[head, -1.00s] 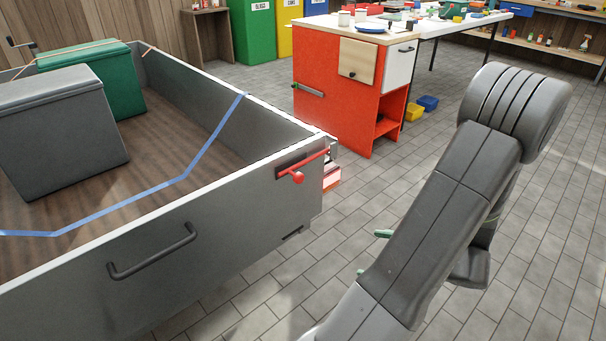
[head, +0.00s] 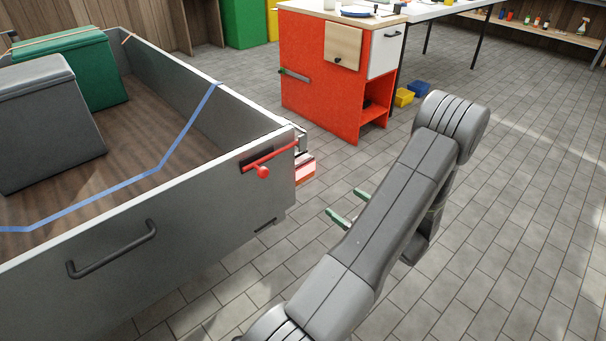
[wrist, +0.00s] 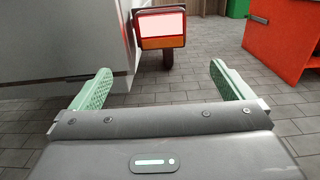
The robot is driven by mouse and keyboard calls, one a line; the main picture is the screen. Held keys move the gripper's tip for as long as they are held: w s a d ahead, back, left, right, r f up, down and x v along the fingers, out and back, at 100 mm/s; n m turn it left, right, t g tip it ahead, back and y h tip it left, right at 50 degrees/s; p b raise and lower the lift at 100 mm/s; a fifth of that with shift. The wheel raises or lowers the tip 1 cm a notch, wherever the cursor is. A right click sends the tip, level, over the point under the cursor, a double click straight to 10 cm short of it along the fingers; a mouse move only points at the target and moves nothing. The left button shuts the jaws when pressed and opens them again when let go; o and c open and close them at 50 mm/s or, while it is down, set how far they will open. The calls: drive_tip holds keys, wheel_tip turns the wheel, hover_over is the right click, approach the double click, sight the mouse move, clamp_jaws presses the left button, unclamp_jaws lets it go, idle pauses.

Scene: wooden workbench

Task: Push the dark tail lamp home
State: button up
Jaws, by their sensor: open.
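One tail lamp (head: 304,168) is at the right rear corner of a grey trailer (head: 150,235). In the wrist view the lamp (wrist: 162,24) has a bright, whitish-pink upper part in a red frame and an orange strip below. It looks lit, not dark; I see no dark lamp. Whether it sits fully in its mount I cannot tell. My gripper (wrist: 160,70) is open and empty, its green fingers wide apart, with the lamp ahead between and above them. In the head view my gripper (head: 349,206) is right of and below the lamp, apart from it.
A red latch handle (head: 263,172) sticks out near the trailer's corner. A grey box (head: 45,130) and a green box (head: 95,70) stand inside the trailer. A red cabinet (head: 310,80) stands beyond. The tiled floor to the right is clear.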

drive_tip(key=shift+x, duration=1.45)
drive_tip(key=v, duration=1)
drive_tip(key=shift+r, duration=0.1)
